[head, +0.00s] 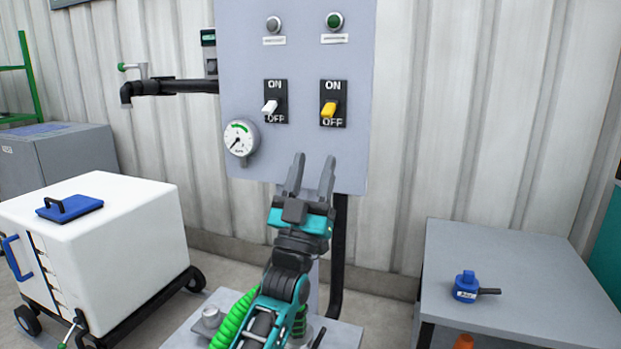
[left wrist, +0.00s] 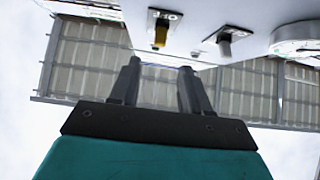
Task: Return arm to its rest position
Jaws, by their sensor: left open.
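My left gripper (head: 311,175) is raised in front of the lower part of the grey control panel (head: 305,60). Its two fingers are apart, with nothing between them. In the left wrist view the gripper (left wrist: 160,85) is also open and empty, with the panel's face along the top of the picture. The panel carries a white-handled switch (head: 270,107) and a yellow-handled switch (head: 329,110), both with handles toward OFF. A round gauge (head: 240,137) is at the panel's lower left. My right gripper is not in view.
A black pipe with a tap (head: 150,88) juts left from the panel. A grey table (head: 520,270) at right holds a blue fitting (head: 466,286).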

